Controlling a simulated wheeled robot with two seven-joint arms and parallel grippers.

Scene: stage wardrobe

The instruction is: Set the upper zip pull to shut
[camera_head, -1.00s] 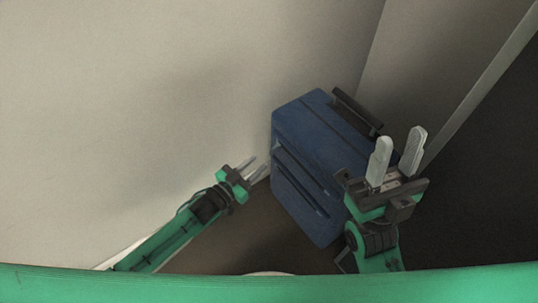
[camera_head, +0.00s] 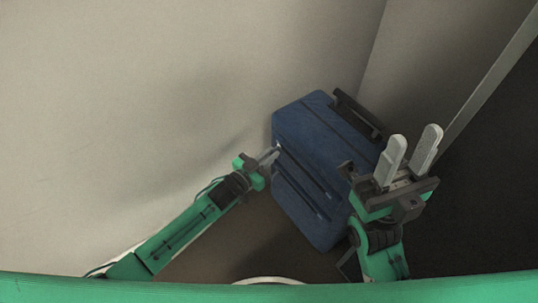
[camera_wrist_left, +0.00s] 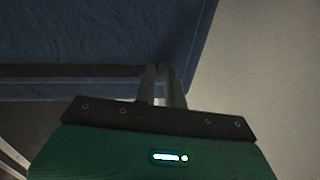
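A blue suitcase (camera_head: 318,130) stands tilted in the picture by the wall corner, with dark zip lines along its near side. My left gripper (camera_head: 274,154) is at the left end of the upper zip line. In the left wrist view, its two fingers (camera_wrist_left: 160,80) are a small gap apart, with their tips at the suitcase's edge (camera_wrist_left: 100,85). A small thing shows between the tips, perhaps the upper zip pull; it is too dark to tell whether they grip it. My right gripper (camera_head: 411,153) is open and empty, in front of the suitcase's right side.
A dark handle (camera_head: 358,114) is on the suitcase's upper right side. A pale wall (camera_head: 130,110) lies close behind and to the left. A light post (camera_head: 490,85) and a dark area stand at the right. Brown floor (camera_head: 262,235) is free in front.

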